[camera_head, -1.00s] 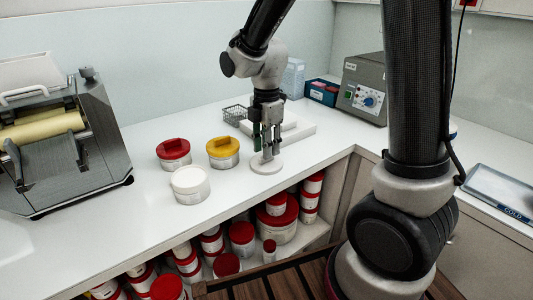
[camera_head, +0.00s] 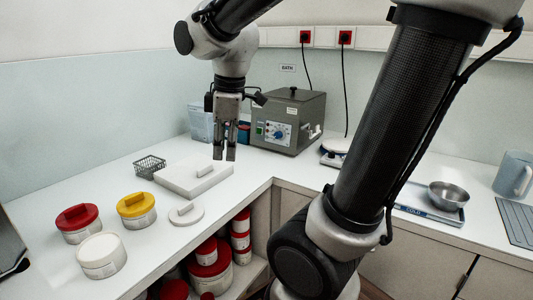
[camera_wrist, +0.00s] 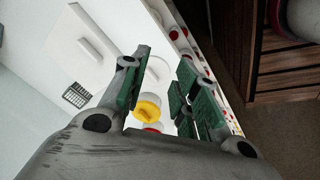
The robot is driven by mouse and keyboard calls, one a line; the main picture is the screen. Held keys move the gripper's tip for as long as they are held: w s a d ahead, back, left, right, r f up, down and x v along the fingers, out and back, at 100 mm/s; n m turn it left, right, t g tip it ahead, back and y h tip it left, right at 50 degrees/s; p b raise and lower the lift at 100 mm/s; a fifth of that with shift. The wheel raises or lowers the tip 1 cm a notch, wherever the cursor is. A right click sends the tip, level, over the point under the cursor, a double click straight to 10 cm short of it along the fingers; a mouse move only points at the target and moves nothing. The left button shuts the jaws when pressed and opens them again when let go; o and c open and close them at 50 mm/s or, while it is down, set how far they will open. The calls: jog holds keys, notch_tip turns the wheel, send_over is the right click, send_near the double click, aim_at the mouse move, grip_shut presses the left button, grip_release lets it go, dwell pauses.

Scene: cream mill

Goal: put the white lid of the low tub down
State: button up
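The round white lid (camera_head: 186,214) with a bar handle lies flat on the white counter, handle up. The low white tub (camera_head: 101,256) stands on the counter to its left; its top is plain white with no handle, and I cannot tell whether that is its contents. My gripper (camera_head: 231,157) hangs in the air above and right of the lid, empty. In the wrist view its green-padded fingers (camera_wrist: 163,68) are apart with nothing between them. The lid also shows there (camera_wrist: 157,71), partly hidden behind a finger.
A red-lidded tub (camera_head: 78,222) and a yellow-lidded tub (camera_head: 137,208) stand near the white tub. Behind the lid are a white slab (camera_head: 180,178) with a handled block and a wire basket (camera_head: 149,166). A grey bath unit (camera_head: 290,120) stands behind my gripper. Red-lidded tubs fill the shelf below.

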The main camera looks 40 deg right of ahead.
jog(key=s+d+m+t, duration=0.2)
jog(key=s+d+m, duration=0.3)
jog(key=s+m, duration=0.5)
jog(key=shift+s+d+r+m, duration=0.15)
jog(key=shift+d+m, duration=0.15)
jog(key=shift+m, duration=0.2)
